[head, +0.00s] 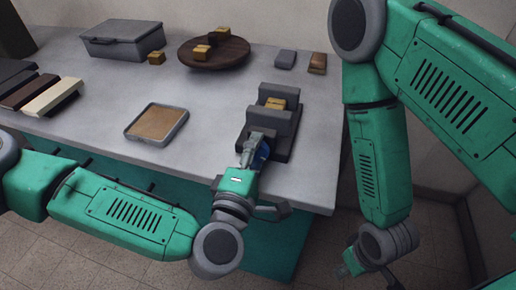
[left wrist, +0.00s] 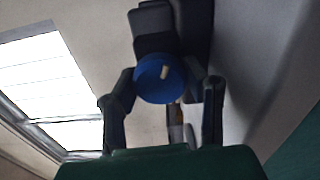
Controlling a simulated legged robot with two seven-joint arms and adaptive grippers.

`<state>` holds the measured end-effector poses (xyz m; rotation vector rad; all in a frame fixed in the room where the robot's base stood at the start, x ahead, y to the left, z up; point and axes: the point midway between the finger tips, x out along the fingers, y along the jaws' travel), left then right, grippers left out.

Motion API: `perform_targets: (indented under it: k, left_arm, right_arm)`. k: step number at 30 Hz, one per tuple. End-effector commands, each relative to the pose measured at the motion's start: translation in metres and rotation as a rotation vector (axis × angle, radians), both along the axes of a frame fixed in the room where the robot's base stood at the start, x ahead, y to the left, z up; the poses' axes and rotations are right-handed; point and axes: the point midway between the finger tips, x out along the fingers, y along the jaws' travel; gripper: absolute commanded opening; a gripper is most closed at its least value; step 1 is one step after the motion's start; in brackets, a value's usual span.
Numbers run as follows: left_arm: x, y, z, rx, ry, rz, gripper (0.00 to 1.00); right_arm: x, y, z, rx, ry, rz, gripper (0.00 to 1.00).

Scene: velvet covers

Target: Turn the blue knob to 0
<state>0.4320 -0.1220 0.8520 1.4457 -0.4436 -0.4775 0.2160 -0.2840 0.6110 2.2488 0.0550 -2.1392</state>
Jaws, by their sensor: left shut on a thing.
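The blue knob (head: 263,154) is on the near end of a dark stepped block (head: 283,117) at the table's right side. In the left wrist view the knob (left wrist: 153,88) is a round blue disc with a short pale mark near its middle, tilted slightly off upright. My left gripper (head: 254,150) is at the knob and shut on it, one finger on each side; in the left wrist view its fingers (left wrist: 162,84) flank the disc. In the head view the gripper hides part of the knob. No scale numbers are readable. My right gripper's green body (head: 352,263) hangs low at the right, its fingers hidden.
A brass-coloured block (head: 275,103) sits on the stepped block. A shallow tray (head: 156,124), grey lidded box (head: 122,40), round wooden plate (head: 214,63) with small blocks, and dark and cream bars (head: 53,97) lie on the grey table (head: 210,110). The front middle of the table is clear.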

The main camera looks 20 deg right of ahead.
Motion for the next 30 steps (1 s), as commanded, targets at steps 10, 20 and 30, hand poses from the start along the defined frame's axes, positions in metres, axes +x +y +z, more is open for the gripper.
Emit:
perform_targets:
  k: [10,20,30]
  left_arm:
    - [-0.001,0.001,-0.007,0.013,0.010,0.000,0.62]
    - [-0.021,0.012,-0.007,0.015,0.012,-0.003,0.62]
    - [-0.079,0.052,-0.006,0.011,0.011,-0.005,0.62]
  right_arm:
    - [0.000,0.000,0.000,0.000,0.000,0.000,0.40]
    - [-0.002,0.000,0.000,-0.001,-0.002,0.000,0.40]
    - [-0.001,0.001,0.001,-0.001,-0.002,0.000,0.40]
